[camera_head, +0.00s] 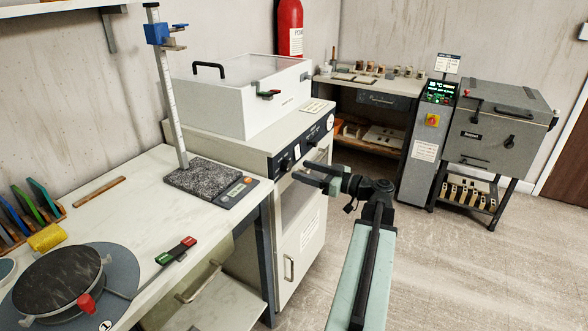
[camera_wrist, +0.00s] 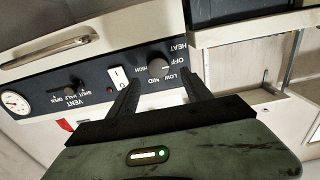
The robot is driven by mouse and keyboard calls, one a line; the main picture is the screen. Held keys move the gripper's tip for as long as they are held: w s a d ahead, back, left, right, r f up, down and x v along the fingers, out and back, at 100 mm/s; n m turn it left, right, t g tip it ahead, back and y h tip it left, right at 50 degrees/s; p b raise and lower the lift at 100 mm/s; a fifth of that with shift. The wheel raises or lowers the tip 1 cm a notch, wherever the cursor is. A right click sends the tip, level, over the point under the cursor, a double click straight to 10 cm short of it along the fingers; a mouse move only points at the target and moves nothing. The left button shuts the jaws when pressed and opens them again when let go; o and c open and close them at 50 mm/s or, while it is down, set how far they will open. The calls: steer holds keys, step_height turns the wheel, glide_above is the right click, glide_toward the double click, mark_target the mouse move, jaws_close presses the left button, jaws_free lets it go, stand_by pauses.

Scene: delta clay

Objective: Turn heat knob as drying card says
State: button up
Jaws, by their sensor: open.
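The heat knob (camera_wrist: 158,68) is a dark round knob on the black control panel (camera_wrist: 100,84) of the white cabinet. The wrist view is upside down; labels OFF, LOW, MID and HIGH stand around the knob. Its pointer is too small to read surely. My gripper (camera_wrist: 160,76) is open, its two dark fingers reaching toward the panel on either side of the knob; I cannot tell if they touch it. In the head view my gripper (camera_head: 308,180) is in front of the panel. A small card (camera_head: 318,106) lies on the cabinet top, its text unreadable.
A vent knob (camera_wrist: 72,88), a white switch (camera_wrist: 117,77) and a round gauge (camera_wrist: 14,102) share the panel. A clear-lidded white box (camera_head: 240,95) stands on the cabinet. A grey kiln (camera_head: 495,135) stands at the right; the floor between is free.

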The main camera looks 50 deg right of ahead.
mark_target(290, 166)
steer(key=x, duration=0.4)
steer(key=shift+w, duration=0.2)
steer(key=shift+c, duration=0.3)
steer(key=c, duration=1)
steer(key=shift+s, duration=0.1)
jaws_close()
